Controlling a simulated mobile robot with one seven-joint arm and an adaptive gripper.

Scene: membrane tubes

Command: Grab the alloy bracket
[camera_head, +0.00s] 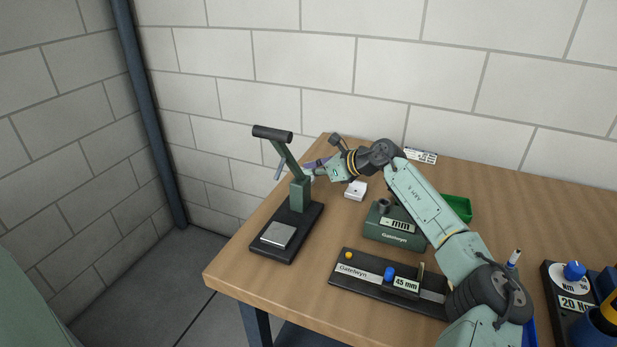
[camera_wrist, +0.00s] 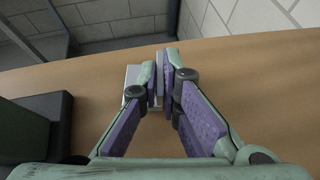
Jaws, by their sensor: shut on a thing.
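The alloy bracket (camera_wrist: 132,76) is a pale grey metal piece in the wrist view. One thin part of it is between my fingertips, and a wider part shows to the left of the left finger. My gripper (camera_wrist: 158,82) is shut on it, with the purple pads close together at the tips. In the head view my gripper (camera_head: 311,168) is at the far left of the bench, beside the upright of a green press. The bracket cannot be made out clearly there.
The green press (camera_head: 299,193) stands on a black base close to my gripper. A small white box (camera_head: 355,190), a green gauge unit (camera_head: 394,225), a black 45 mm fixture (camera_head: 350,269) and a green bin (camera_head: 458,206) are on the wooden bench (camera_head: 240,262). A brick wall is behind.

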